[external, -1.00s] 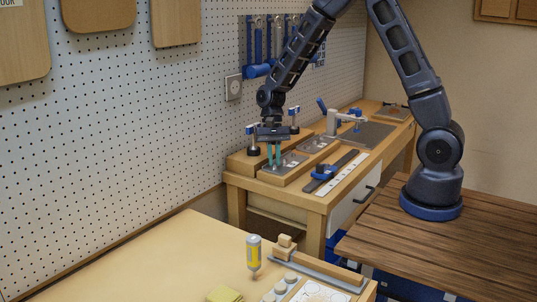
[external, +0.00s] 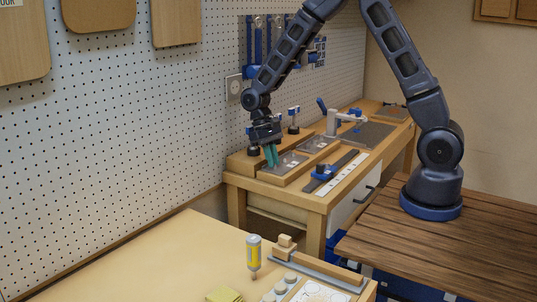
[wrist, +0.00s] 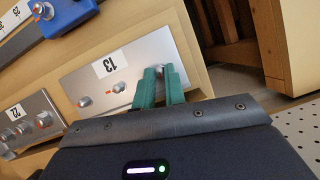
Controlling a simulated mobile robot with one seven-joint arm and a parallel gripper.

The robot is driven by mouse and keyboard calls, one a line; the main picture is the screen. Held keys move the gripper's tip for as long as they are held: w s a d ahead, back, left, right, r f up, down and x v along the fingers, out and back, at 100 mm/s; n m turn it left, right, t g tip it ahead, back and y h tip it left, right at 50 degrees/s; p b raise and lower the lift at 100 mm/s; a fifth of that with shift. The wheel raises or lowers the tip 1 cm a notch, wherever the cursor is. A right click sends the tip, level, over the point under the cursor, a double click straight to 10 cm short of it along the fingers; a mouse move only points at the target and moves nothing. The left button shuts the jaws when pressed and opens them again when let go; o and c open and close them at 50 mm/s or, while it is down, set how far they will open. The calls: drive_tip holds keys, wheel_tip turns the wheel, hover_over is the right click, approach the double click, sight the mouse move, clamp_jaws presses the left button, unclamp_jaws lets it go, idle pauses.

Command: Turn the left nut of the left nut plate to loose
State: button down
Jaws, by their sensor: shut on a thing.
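The left nut plate (external: 286,164) is a grey metal plate on the wooden bench. It fills the middle of the wrist view (wrist: 140,57), with a label "13" and a row of silver nuts. My gripper (external: 270,160) leans over the plate's left end, its green fingers slanting down. In the wrist view my gripper (wrist: 160,72) is shut on the end nut (wrist: 159,70), the rightmost one there, which is largely hidden by the fingers. The middle nut (wrist: 119,87) and the far nut (wrist: 85,101) are uncovered, with small orange marks beside them.
A second nut plate (wrist: 28,118), labelled "22", lies beside the first. A blue clamp-like block (external: 323,171) on a dark rail is in front. Black-based posts (external: 293,125) stand behind. The pegboard wall (external: 150,130) is close behind the bench.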

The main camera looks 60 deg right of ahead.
idle(0.4)
drive_tip(key=c, duration=1.7)
unclamp_jaws()
drive_tip(key=shift+c, duration=0.2)
drive_tip(key=v, duration=0.7)
drive_tip(key=shift+r, duration=0.25)
drive_tip(key=shift+w, duration=0.1)
